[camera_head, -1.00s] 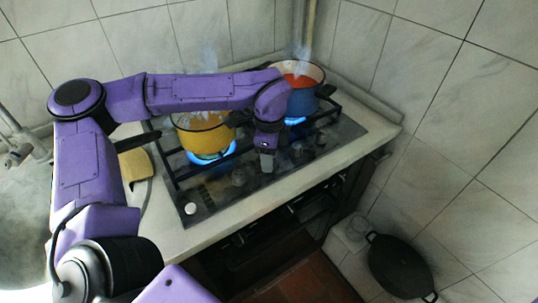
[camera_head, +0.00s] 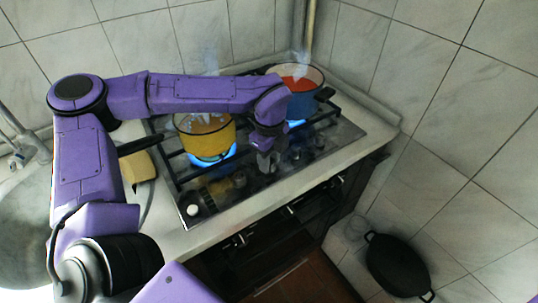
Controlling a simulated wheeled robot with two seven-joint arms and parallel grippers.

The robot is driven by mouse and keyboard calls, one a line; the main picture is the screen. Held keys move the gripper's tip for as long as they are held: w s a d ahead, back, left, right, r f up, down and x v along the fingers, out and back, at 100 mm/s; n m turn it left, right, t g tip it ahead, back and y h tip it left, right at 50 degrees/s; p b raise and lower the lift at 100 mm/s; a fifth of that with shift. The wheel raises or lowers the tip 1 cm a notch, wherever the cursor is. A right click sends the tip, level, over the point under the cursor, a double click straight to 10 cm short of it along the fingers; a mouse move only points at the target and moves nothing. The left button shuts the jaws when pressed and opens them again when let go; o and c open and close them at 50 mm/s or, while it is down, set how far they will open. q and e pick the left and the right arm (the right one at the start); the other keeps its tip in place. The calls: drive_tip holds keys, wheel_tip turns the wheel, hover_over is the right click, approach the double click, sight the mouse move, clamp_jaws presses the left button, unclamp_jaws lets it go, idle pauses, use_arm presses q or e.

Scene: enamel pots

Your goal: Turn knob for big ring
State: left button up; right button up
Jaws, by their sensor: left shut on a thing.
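The stove (camera_head: 190,178) has a row of knobs along its front edge. My left gripper (camera_head: 267,163) reaches down to this row and is shut on a knob, which its fingers mostly hide. Other knobs show on both sides, one to the left (camera_head: 239,180) and one to the right (camera_head: 319,141). A yellow pot (camera_head: 208,141) stands over a burner ring with a blue flame (camera_head: 213,160). A blue pot (camera_head: 303,103) with orange-red contents stands over another lit ring at the back right. My right gripper is not in view.
A white knob or button (camera_head: 193,210) sits at the stove's front left corner. A yellow sponge-like block (camera_head: 138,167) lies left of the stove, near the sink (camera_head: 22,215). A black pan (camera_head: 398,265) is low at the right. Tiled walls close off the back and right.

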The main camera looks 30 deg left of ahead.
use_arm(q)
drive_tip(key=m+p, duration=0.2)
drive_tip(key=m, duration=0.1)
drive_tip(key=shift+r+m, duration=0.15)
drive_tip(key=shift+m, duration=0.25)
drive_tip(key=m+p, duration=0.2)
drive_tip(key=m, duration=0.1)
drive_tip(key=shift+m, duration=0.3)
drive_tip(key=m+p, duration=0.2)
drive_tip(key=m, duration=0.1)
drive_tip(key=shift+m, duration=0.3)
drive_tip(key=m+p, duration=0.3)
drive_tip(key=m, duration=0.1)
drive_tip(key=shift+m, duration=0.3)
drive_tip(key=m+p, duration=0.3)
drive_tip(key=m, duration=0.1)
drive_tip(key=shift+m, duration=0.3)
drive_tip(key=m+p, duration=0.2)
drive_tip(key=m, duration=0.1)
drive_tip(key=shift+p, duration=0.35)
drive_tip(key=m+p, duration=0.2)
drive_tip(key=m, duration=0.2)
drive_tip(key=shift+m+p, duration=0.75)
drive_tip(key=shift+m, duration=1.15)
